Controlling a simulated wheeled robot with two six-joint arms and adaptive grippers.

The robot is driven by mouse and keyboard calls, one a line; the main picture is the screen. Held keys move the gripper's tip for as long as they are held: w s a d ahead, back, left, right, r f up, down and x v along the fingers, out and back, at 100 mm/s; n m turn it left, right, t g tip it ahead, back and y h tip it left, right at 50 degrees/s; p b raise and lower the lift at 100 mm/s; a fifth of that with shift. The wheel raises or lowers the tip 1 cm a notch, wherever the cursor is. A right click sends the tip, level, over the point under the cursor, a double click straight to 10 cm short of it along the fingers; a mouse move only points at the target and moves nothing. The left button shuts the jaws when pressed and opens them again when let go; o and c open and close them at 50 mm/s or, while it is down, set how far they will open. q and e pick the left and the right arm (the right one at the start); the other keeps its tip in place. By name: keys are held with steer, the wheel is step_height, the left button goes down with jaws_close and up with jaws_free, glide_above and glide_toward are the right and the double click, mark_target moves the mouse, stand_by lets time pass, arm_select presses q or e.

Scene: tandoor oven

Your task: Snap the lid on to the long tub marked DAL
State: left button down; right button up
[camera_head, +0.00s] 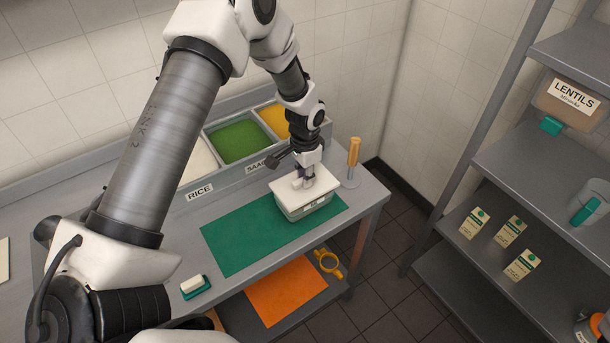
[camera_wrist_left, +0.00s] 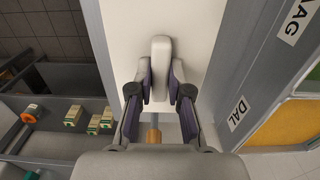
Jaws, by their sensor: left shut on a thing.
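A white lid (camera_head: 284,187) is over a long pale grey-green tub (camera_head: 308,212) on the green mat, at the table's right end. The lid lines up roughly with the tub; I cannot tell whether it is snapped down or just resting. No marking on the tub is readable. My left gripper (camera_head: 304,181) comes down from above and is shut on the lid's handle. In the left wrist view the grey handle (camera_wrist_left: 160,62) stands between the gripper's fingers (camera_wrist_left: 160,88), with the white lid (camera_wrist_left: 118,30) beneath. My right gripper is not in view.
The green mat (camera_head: 235,245) is bare on its left. Bins labelled RICE and SAAG stand behind, including a green-filled bin (camera_head: 238,140). A wooden-handled tool (camera_head: 353,158) stands close right of the tub. A small white-and-teal block (camera_head: 194,286) lies front left. Shelves with cartons (camera_head: 510,231) are right.

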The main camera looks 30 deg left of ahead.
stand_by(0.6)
arm_select(q)
steer(key=shift+f+b, duration=0.55)
steer(key=shift+f, duration=0.5)
steer(key=c, duration=1)
jaws_free()
step_height(320, 180, up, 12)
steer(key=shift+f, duration=0.1)
